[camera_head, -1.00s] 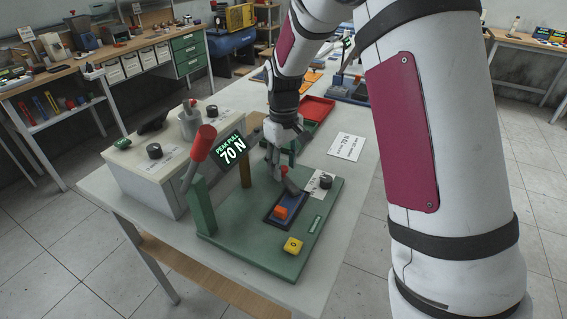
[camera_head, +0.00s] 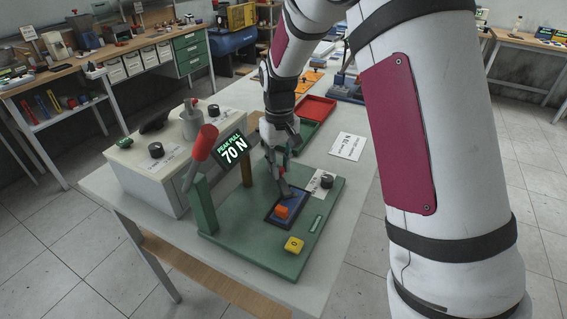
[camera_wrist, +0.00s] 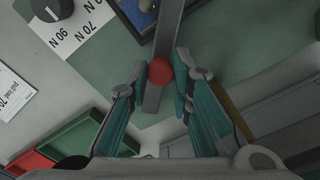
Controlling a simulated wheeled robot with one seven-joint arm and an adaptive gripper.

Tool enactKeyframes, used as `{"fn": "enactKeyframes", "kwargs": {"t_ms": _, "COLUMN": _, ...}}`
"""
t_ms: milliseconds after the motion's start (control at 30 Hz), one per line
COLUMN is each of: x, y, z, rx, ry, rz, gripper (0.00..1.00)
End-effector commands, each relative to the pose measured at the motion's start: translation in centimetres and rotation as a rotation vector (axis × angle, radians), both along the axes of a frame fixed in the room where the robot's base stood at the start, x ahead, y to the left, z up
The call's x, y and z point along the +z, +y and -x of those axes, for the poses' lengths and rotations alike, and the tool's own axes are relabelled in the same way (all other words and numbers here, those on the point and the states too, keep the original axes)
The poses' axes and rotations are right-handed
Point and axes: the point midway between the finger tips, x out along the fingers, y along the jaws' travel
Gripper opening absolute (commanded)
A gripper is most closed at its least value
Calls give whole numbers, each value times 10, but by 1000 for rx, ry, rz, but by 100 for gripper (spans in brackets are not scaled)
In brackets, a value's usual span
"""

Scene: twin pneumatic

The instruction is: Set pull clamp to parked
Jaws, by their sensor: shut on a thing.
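The pull clamp's grey lever (camera_head: 285,189) rises from a blue base plate (camera_head: 272,215) with an orange block (camera_head: 281,212) on it. My gripper (camera_head: 281,165) is above the plate, shut on the lever near its upper end. In the wrist view the lever (camera_wrist: 163,35) runs between the teal finger pads, with its red knob (camera_wrist: 160,71) between the fingertips. In the head view my fingers cover the knob. The lever's foot is partly hidden.
The green board (camera_head: 255,245) also carries a yellow button (camera_head: 293,245), a black dial (camera_head: 327,182) and a red-handled lever (camera_head: 202,146) on a green post. A display (camera_head: 232,150) reads 70 N. Red (camera_head: 317,108) and green trays lie behind.

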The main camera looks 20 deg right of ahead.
Motion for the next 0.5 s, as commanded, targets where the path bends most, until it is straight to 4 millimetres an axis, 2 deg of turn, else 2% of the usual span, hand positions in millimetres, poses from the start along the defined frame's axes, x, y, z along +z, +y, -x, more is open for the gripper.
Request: {"fn": "enactKeyframes", "kwargs": {"t_ms": 500, "x": 0, "y": 20, "z": -4, "rx": -296, "ry": -3, "rz": 0, "gripper": 0}}
